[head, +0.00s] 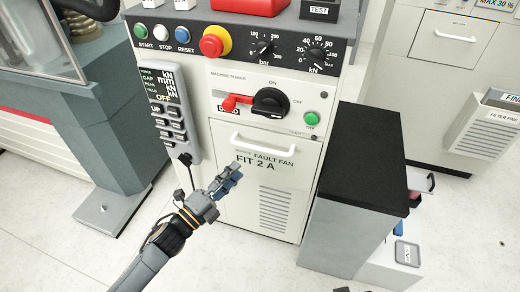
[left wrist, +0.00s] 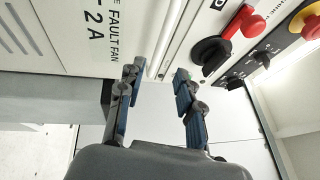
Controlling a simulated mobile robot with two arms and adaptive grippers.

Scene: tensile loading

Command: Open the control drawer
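The white machine cabinet has a front panel (head: 262,180) marked "FAULT FAN FIT 2 A", with a white bar handle (head: 262,143) near its top and vent slots below. No label reading "control drawer" is legible. My left gripper (head: 229,178) is in front of this panel, below and left of the handle. In the left wrist view the fingers (left wrist: 157,78) are apart with nothing between them. The white handle (left wrist: 170,38) lies beyond the gap between the fingertips; I cannot see contact. The panel (left wrist: 60,35) shows shut. My right gripper is not in view.
Above the panel are a red lever (head: 234,102), a black rotary switch (head: 270,102) and a red emergency button (head: 214,41). A keypad pendant (head: 168,110) hangs at the left. A black-topped pedestal (head: 365,150) stands close on the right. The floor (head: 60,230) at lower left is clear.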

